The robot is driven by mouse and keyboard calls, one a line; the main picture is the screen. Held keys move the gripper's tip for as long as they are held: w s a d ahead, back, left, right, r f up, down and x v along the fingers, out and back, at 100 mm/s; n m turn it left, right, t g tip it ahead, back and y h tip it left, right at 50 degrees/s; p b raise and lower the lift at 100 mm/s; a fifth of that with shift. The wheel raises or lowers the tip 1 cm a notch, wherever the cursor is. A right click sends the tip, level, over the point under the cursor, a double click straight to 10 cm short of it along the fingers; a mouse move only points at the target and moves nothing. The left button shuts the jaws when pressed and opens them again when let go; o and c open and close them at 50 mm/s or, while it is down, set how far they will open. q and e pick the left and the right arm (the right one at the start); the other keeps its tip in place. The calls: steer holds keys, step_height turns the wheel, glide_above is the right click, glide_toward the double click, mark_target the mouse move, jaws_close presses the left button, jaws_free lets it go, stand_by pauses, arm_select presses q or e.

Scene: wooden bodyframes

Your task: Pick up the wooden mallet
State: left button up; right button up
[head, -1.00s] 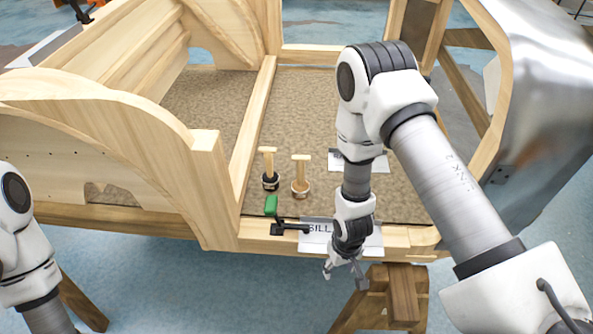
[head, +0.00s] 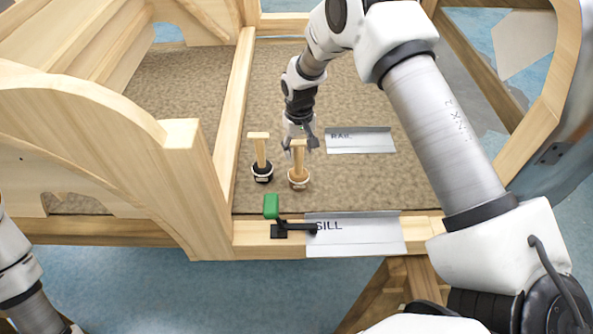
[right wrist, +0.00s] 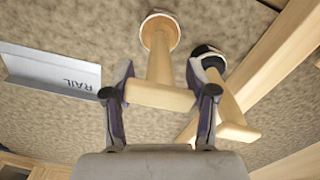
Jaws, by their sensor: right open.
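Two mallet-like objects with pale wooden handles and crossbars on top stand on the brown carpeted floor. One has a tan round base (head: 298,180); the other, to its left, has a black and white base (head: 262,172). My right gripper (head: 300,140) is just behind the tan-based one. In the right wrist view, the open fingers (right wrist: 158,80) stand on either side of that one's crossbar (right wrist: 160,97), and the black-based one (right wrist: 225,95) is just outside the right finger. My left gripper is out of view.
A metal plate marked RAIL (head: 360,142) lies to the right of the mallets. A plate marked SILL (head: 355,235) and a green-handled clamp (head: 271,207) are on the front wooden beam. Wooden frame walls border the carpet; its right part is clear.

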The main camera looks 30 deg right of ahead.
mark_target(299, 159)
steer(key=f, duration=0.3)
steer(key=f+p, duration=0.1)
steer(key=f, duration=0.1)
steer(key=shift+w+f, duration=0.2)
steer(key=shift+w, duration=0.1)
steer(key=shift+s+r, duration=0.1)
steer(key=shift+s, duration=0.05)
jaws_close()
steer(key=shift+r, duration=0.1)
